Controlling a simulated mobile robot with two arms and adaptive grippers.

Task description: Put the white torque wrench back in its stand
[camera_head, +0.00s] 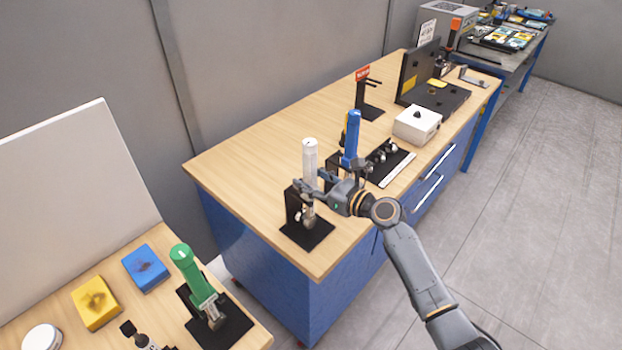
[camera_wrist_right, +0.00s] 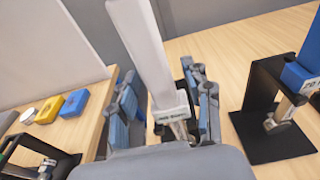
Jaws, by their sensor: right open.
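The white torque wrench (camera_head: 310,158) stands upright at its black stand (camera_head: 293,206), near the front left corner of the wooden bench. Its lower metal end is at the stand, above the black base plate. My right gripper (camera_head: 312,188) is at the wrench's lower part, partly hiding it. In the right wrist view, the white handle (camera_wrist_right: 142,45) rises between the open fingers (camera_wrist_right: 164,108), which lie on either side of it. I cannot tell whether either finger touches it. My left gripper is in neither view.
A blue torque wrench (camera_head: 351,135) in its own stand is close to the right. A green one (camera_head: 188,268) stands on the nearer table with blue (camera_head: 145,268) and yellow (camera_head: 96,303) blocks. A white box (camera_head: 417,124) is farther along the bench.

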